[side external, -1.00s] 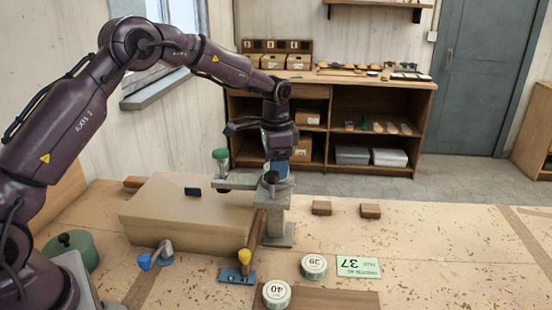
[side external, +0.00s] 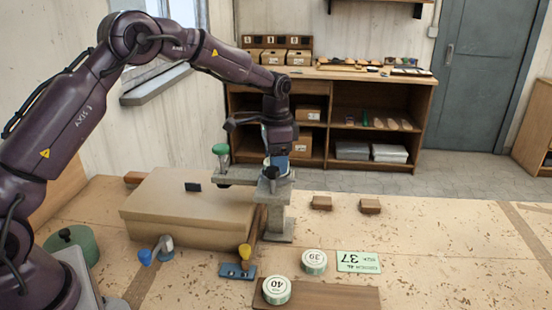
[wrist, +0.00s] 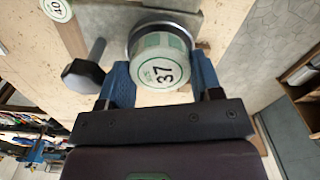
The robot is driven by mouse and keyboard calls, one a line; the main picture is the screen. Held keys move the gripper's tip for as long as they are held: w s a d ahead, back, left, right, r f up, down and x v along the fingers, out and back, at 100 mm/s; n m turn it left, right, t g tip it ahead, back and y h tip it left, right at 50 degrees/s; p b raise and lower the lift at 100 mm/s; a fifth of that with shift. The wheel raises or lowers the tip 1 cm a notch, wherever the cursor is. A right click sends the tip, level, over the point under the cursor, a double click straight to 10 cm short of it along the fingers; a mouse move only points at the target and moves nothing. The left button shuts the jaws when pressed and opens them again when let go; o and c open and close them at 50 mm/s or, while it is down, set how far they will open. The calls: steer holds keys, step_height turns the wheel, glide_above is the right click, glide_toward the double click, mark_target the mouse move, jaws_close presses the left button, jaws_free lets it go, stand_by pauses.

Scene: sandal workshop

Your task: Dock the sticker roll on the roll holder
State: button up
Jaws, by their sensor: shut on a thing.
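The sticker roll (wrist: 160,68), a white and green cylinder with 37 on its face, is between the blue fingers of my gripper (wrist: 162,85) in the wrist view. My gripper (side external: 277,166) is shut on it at the top of the grey roll holder (side external: 278,218). In the wrist view the roll overlaps a round metal rim on the holder's grey plate (wrist: 188,20). A dark knob (wrist: 83,78) on a metal stem stands beside it. The roll's underside is hidden, so I cannot tell whether it touches the holder. In the side view my fingers mostly hide it.
Rolls 39 (side external: 314,262) and 40 (side external: 276,290) stand at the front, near a green 37 card (side external: 358,262). A cardboard box (side external: 185,205) and a green-knobbed post (side external: 221,155) are left of the holder. A yellow-knobbed clamp (side external: 244,256) is in front. The bench right of the holder is mostly clear.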

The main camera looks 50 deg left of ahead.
steer(key=shift+f, duration=0.6)
steer(key=o, duration=0.6)
steer(key=shift+o, duration=0.2)
step_height(320, 180, up, 11)
stand_by(0.9)
stand_by(0.4)
steer(key=shift+s+d+f+n, duration=0.15)
steer(key=shift+s+f+n, duration=0.4)
steer(key=shift+s, duration=0.05)
steer(key=shift+s+d+f+n, duration=0.15)
steer(key=shift+s+f+n, duration=0.35)
steer(key=shift+s+n, duration=0.05)
steer(key=s+d+r+n+t, duration=0.1)
steer(key=s+d+r+t, duration=0.1)
steer(key=s, duration=0.7)
steer(key=s+d+r+n+t, duration=0.1)
steer(key=s+d+r, duration=0.1)
steer(key=s, duration=0.8)
steer(key=s+d+r+n+t, duration=0.1)
steer(key=s+r, duration=0.3)
steer(key=s, duration=0.5)
steer(key=shift+s+d+t, duration=0.15)
steer(key=shift+d+t, duration=0.6)
steer(key=shift+t, duration=0.05)
